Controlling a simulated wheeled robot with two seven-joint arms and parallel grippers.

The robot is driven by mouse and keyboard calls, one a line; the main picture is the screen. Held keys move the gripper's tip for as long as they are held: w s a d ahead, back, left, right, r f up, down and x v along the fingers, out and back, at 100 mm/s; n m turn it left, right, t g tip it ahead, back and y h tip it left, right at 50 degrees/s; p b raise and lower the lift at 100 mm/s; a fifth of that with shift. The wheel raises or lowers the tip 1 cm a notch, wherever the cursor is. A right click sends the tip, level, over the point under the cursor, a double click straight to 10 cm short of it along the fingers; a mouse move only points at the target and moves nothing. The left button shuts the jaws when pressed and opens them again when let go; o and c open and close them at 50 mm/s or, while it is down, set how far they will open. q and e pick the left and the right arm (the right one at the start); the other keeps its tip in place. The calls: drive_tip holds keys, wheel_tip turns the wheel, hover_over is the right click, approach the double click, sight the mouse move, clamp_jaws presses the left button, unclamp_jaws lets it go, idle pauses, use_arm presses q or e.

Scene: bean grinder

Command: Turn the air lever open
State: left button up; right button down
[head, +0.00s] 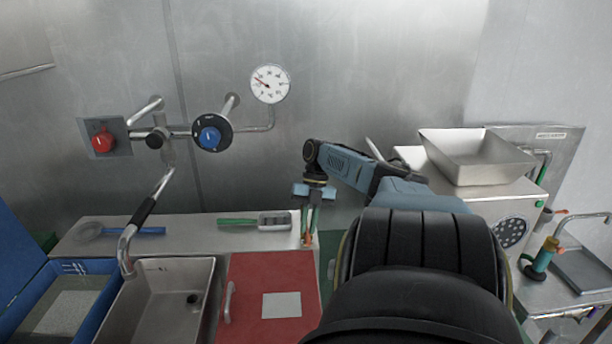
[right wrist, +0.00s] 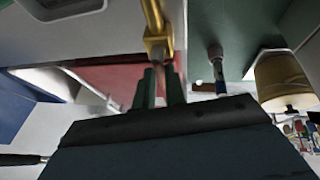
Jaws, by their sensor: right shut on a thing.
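My right gripper (head: 309,232) points down near the back edge of the red board, at the centre of the head view. In the right wrist view its green fingers (right wrist: 161,76) are shut around the end of a small lever-like part, taken as the air lever (right wrist: 159,56). This part joins a brass fitting (right wrist: 155,25). In the head view the lever is mostly hidden by the fingers, and its exact angle cannot be told. My left gripper is not in view.
A blue knob (head: 210,137), a red knob (head: 102,141) and a gauge (head: 270,84) are on the wall. A machine with a metal hopper (head: 478,158) stands at right.

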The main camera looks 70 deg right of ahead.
drive_tip(key=c, duration=1.5)
unclamp_jaws()
drive_tip(key=shift+o, duration=0.2)
drive_tip(key=b+v, duration=0.1)
drive_tip(key=v, duration=1.2)
drive_tip(key=shift+r, duration=0.15)
drive_tip(key=shift+b, duration=0.3)
